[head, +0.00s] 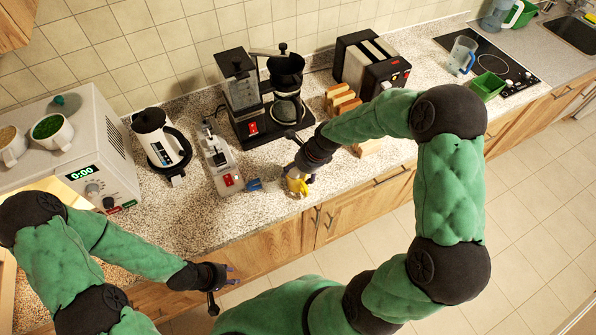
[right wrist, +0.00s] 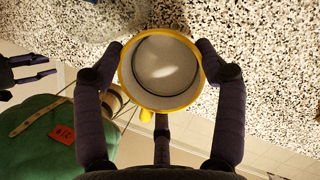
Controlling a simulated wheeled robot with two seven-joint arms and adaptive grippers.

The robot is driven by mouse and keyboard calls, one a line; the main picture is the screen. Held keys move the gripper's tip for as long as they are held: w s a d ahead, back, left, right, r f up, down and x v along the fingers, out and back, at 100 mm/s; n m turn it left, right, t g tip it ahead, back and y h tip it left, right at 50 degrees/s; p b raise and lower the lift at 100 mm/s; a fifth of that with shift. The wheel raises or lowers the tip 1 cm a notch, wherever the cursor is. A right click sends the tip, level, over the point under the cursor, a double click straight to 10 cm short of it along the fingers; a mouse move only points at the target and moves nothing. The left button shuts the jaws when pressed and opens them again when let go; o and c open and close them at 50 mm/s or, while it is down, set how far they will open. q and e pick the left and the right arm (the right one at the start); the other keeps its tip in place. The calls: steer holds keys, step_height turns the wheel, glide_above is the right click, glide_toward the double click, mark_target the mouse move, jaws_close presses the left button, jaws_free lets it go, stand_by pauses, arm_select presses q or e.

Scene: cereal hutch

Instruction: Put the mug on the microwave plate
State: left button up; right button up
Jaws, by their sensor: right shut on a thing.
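A yellow-rimmed mug with a pale inside (right wrist: 165,70) sits between the fingers of my right gripper (right wrist: 162,62), which is shut on it. In the head view the mug (head: 297,187) is at the counter's front edge, right of the blue-handled appliance. I cannot tell whether it touches the counter. My left gripper (head: 229,276) is empty, fingers apart, in front of the counter at lower left. The white microwave (head: 105,135) stands at far left, its display reading 0:00. A lit yellow area shows at its front, partly behind my left arm. I cannot make out the plate.
Two filled cups (head: 52,131) stand on the microwave. A white kettle (head: 158,140), a grey appliance (head: 217,160), a coffee maker (head: 245,100), and a toaster (head: 365,65) line the counter. A clear jug (head: 461,55) stands right.

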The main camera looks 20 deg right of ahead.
steer(key=shift+f, duration=0.1)
steer(key=o, duration=1.6)
steer(key=shift+f, duration=0.1)
